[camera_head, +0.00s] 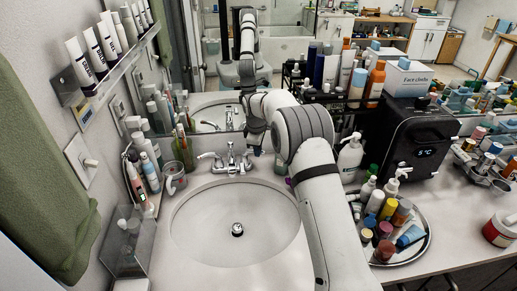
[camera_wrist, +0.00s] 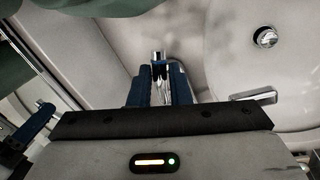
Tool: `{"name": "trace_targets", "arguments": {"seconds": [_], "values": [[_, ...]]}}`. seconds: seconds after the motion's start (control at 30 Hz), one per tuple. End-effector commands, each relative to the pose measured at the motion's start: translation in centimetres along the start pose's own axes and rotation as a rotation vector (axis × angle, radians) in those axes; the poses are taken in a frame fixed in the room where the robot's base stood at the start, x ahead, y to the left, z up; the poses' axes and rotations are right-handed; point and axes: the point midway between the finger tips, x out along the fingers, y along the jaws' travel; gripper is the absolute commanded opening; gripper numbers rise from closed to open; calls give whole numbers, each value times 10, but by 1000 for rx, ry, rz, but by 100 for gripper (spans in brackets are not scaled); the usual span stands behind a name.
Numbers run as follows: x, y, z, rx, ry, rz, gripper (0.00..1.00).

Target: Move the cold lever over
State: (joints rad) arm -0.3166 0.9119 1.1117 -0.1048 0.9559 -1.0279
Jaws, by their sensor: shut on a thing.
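The chrome faucet (camera_head: 232,161) stands at the back rim of the sink, with its left lever (camera_head: 206,156) in clear view. My gripper (camera_head: 257,148) is at the faucet's right side, where it and my arm partly hide the right handle, taken as the cold lever. In the wrist view my gripper (camera_wrist: 158,84) has its blue fingers closed around a slim chrome part, the cold lever (camera_wrist: 158,58), whose end sticks out beyond the fingertips. Another chrome bar of the faucet (camera_wrist: 254,98) shows to the right of the fingers. How far the cold lever is turned cannot be told.
The sink basin (camera_head: 205,228) is empty around its drain (camera_head: 237,229). A soap pump (camera_head: 350,157) and a round tray (camera_head: 419,247) of bottles stand right of my arm. A glass (camera_head: 173,174) and bottles crowd the left. The mirror (camera_head: 209,103) is close behind the faucet.

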Motion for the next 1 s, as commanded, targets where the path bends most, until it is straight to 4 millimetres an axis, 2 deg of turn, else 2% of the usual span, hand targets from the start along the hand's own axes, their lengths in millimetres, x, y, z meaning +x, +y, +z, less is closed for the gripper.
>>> {"name": "trace_targets", "arguments": {"seconds": [0.1,0.13,0.37,0.67,0.77,1.0], "values": [[-1,1,-1,-2,2,6,0],[-2,1,-1,-3,2,6,19],[-1,0,-2,-3,0,4,38],[-4,0,-2,-3,0,4,39],[-16,0,-2,-3,2,6,39],[-56,0,-2,-3,1,6,39]]}}
